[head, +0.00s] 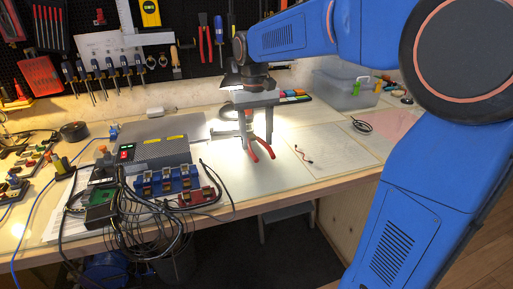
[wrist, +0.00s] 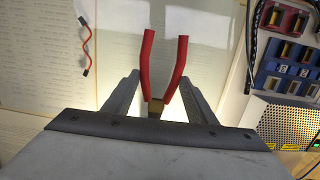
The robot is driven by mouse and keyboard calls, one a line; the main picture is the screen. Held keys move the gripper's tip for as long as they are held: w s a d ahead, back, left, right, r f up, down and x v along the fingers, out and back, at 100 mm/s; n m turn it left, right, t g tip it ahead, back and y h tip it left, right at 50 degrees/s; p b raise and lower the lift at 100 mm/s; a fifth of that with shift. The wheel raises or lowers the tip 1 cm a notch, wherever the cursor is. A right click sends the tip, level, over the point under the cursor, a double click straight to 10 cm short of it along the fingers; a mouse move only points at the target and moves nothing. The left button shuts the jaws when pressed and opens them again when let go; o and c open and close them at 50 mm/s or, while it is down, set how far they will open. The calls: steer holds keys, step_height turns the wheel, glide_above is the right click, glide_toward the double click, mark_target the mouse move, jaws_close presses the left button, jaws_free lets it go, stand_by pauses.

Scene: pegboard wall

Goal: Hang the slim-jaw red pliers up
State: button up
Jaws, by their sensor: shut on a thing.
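The red-handled pliers (head: 264,147) are in my gripper (head: 256,127), above the white mats of the workbench. In the wrist view the two red handles (wrist: 177,72) spread away from my gripper (wrist: 157,98). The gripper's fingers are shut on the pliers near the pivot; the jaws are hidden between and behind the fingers. My arm covers the pegboard further right, so I cannot tell which hook is free.
A grey box (head: 155,152), blue connectors (head: 165,180) and loose black cables (head: 150,225) crowd the bench on the left. A clear bin (head: 345,90) stands at the back right. A small red-black wire (head: 304,155) lies on the mat. The mat's middle is mostly bare.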

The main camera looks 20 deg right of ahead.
steer(key=shift+f, duration=1.8)
steer(key=shift+f, duration=0.1)
steer(key=o, duration=1.3)
steer(key=shift+o, duration=0.2)
step_height(320, 180, up, 12)
steer(key=w+f, duration=0.1)
steer(key=s+d+f+t, duration=0.3)
steer(key=s+f, duration=0.4)
steer(key=s, duration=0.5)
steer(key=s+d+f+t, duration=0.3)
steer(key=s+f, duration=0.4)
steer(key=s, duration=0.6)
steer(key=shift+s+d+f, duration=0.2)
steer(key=shift+d+f, duration=0.15)
steer(key=shift+d, duration=0.1)
